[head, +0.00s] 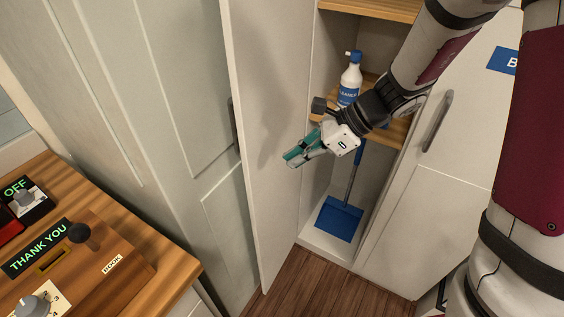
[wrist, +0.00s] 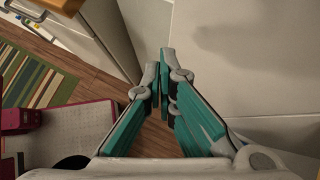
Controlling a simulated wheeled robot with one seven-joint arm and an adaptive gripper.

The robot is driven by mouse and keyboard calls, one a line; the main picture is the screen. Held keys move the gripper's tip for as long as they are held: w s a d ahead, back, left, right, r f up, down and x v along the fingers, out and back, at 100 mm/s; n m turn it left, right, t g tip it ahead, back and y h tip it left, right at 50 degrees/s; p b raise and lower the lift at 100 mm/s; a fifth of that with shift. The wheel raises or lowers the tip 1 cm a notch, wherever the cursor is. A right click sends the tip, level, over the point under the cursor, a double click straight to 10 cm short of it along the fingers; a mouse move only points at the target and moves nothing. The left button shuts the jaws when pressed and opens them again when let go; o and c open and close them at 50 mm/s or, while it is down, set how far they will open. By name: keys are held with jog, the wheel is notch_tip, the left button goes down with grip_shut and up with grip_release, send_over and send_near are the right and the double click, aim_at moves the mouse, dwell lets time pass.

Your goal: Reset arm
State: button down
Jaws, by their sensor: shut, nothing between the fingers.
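My gripper (head: 290,161) is in front of the open cupboard in the head view, close to the inner face of its open door (head: 268,130). In the wrist view the teal-padded fingers of my gripper (wrist: 165,55) are together at the tips, with nothing between them. My arm reaches in from the upper right and hides part of the cupboard's shelves.
A cleaner bottle (head: 349,80) stands on the cupboard's middle shelf (head: 396,131). A blue dustpan (head: 339,218) stands at the cupboard bottom. A wooden counter (head: 175,262) with a "THANK YOU" sign is at lower left. In the wrist view a striped rug (wrist: 30,80) lies on the floor.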

jog(key=s+d+r, duration=0.2)
jog(key=d+r, duration=0.1)
jog(key=shift+r, duration=0.25)
jog(key=s+d+r+n+t+h, duration=0.1)
jog(key=s+d+r+n+h, duration=0.3)
jog(key=s+n, duration=0.5)
jog(key=s+d+r+n+t+h, duration=0.2)
jog(key=s+d+r+n+h, duration=0.2)
jog(key=s+r+n, duration=0.3)
jog(key=s+n+h, duration=0.1)
jog(key=s+n, duration=0.1)
jog(key=n, duration=0.2)
jog(key=shift+s+d+r, duration=0.2)
jog(key=shift+d+r, duration=0.15)
jog(key=shift+d, duration=0.05)
